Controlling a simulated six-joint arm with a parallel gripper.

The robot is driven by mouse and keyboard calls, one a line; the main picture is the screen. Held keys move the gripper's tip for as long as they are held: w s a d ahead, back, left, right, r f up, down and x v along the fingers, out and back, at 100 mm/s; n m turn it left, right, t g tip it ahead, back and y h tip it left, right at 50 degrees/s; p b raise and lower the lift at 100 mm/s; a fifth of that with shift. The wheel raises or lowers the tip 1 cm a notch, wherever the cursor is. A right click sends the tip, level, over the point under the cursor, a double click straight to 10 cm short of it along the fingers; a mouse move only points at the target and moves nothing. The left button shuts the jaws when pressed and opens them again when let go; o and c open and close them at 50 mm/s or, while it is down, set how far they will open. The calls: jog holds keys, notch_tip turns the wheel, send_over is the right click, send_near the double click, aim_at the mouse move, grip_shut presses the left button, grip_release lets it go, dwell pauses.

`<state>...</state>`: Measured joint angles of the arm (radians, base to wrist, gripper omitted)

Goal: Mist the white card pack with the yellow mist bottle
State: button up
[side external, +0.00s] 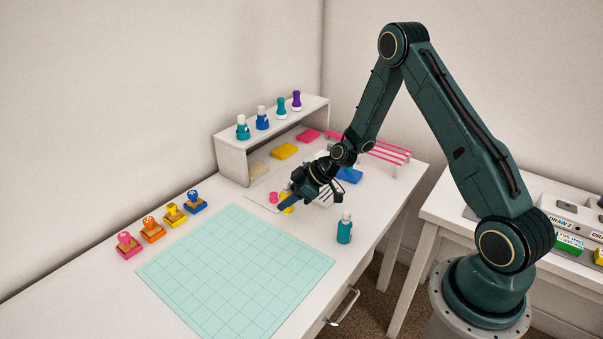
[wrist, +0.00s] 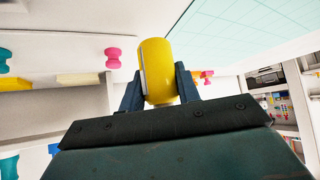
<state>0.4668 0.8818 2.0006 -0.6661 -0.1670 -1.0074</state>
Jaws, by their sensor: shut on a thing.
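The yellow mist bottle stands between my two fingers in the wrist view (wrist: 157,65), its rounded yellow body clamped from both sides. My gripper (wrist: 158,88) is shut on it. In the side view my gripper (side external: 287,201) is low over the table in front of the shelf, and only a bit of yellow bottle (side external: 288,209) shows under the fingers. A pale, cream-white pack (side external: 257,169) lies in the shelf's lower bay, apart from the bottle; it looks like the white card pack. The bottle's nozzle direction cannot be told.
A pink spool-shaped piece (side external: 273,197) is close left of my gripper. A teal bottle (side external: 344,229) stands to the right. Yellow (side external: 284,151) and pink packs (side external: 308,136) lie in the shelf (side external: 231,160), bottles on top. A pink-barred rack (side external: 385,149) is behind. The green mat (side external: 235,270) is clear.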

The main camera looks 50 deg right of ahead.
aim_at(287, 209)
jog(key=shift+a+f, duration=0.1)
jog(key=shift+a, duration=0.15)
jog(key=shift+f, duration=0.15)
jog(key=shift+f, duration=1.7)
jog(key=o, duration=1.1)
jog(key=shift+c, duration=0.2)
